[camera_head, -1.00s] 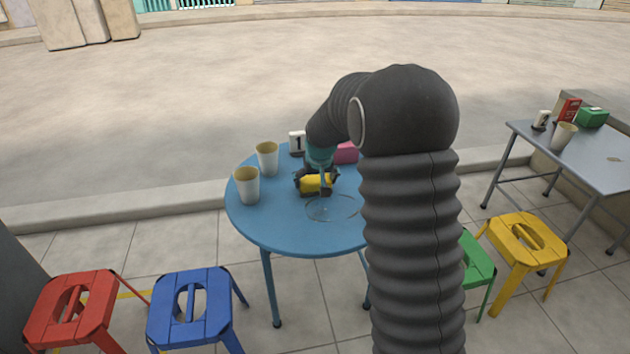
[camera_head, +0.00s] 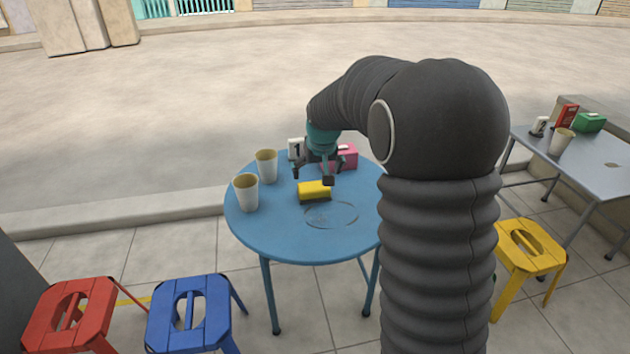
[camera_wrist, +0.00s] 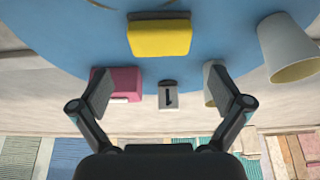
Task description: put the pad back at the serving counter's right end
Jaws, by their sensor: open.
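The pad (camera_head: 314,190), a yellow block with a dark underside, lies on the round blue table (camera_head: 280,238). It also shows in the wrist view (camera_wrist: 159,38), beyond my fingertips. My gripper (camera_head: 312,179) is open and empty, above and just behind the pad in the head view, apart from it. In the wrist view my gripper's two fingers (camera_wrist: 165,95) are spread wide with nothing between them. The serving counter is not in view.
On the blue table stand two cups (camera_head: 246,192) (camera_head: 266,165), a number sign (camera_head: 296,149), a pink box (camera_head: 346,157) and a wet ring (camera_head: 331,214). Red (camera_head: 70,315), blue (camera_head: 190,312) and yellow (camera_head: 528,247) stools stand around. A grey table (camera_head: 590,165) stands at right.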

